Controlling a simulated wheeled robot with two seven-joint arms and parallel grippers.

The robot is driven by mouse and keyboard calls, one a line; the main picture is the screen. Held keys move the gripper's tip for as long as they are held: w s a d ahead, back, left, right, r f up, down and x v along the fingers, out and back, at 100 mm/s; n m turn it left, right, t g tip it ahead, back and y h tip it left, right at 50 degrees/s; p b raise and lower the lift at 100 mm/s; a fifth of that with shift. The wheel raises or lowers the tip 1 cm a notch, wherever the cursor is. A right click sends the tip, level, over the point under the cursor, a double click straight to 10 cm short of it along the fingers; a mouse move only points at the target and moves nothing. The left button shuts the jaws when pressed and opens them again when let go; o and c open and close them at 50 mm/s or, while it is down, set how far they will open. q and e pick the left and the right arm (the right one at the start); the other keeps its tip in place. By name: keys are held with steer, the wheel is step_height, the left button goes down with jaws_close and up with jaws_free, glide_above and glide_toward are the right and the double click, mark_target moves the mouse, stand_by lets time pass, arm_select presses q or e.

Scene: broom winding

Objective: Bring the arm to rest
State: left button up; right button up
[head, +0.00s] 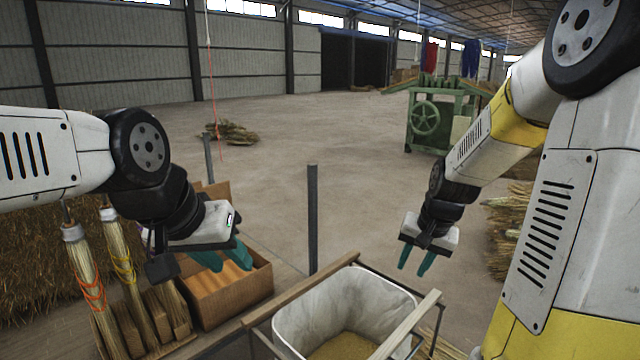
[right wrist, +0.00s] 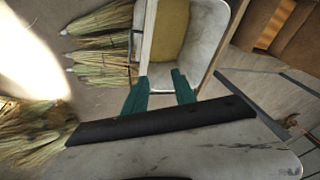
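My left gripper (head: 222,258) hangs in the left half of the head view, in front of a cardboard box (head: 232,292). Its teal fingers look a little apart, and nothing shows between them. My right gripper (head: 415,262) hangs above and behind the right side of a pale bin in the head view. Its teal fingers point down and are apart, with nothing between them. The same fingers (right wrist: 166,90) show apart and empty in the right wrist view, with the bin beyond them.
The pale bin (head: 300,318) with grainy yellow contents stands in a wooden-topped frame. Brooms (head: 132,270) stand upright at left. A dark post (head: 312,215) rises behind the bin. A green machine (head: 440,115) stands far back. Broom bundles (right wrist: 105,68) lie at right.

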steer(key=s+a+r+n+t, duration=0.1)
steer(key=s+a+r+n, duration=0.1)
steer(key=s+r, duration=0.5)
steer(key=s+a+r+n+t+y, duration=0.1)
steer(key=s+a+r+n, duration=0.2)
steer(key=s, duration=0.7)
step_height(320, 180, up, 4)
steer(key=shift+s+a+f+t, duration=0.1)
steer(key=shift+s+a+t, duration=0.25)
steer(key=shift+a, duration=0.85)
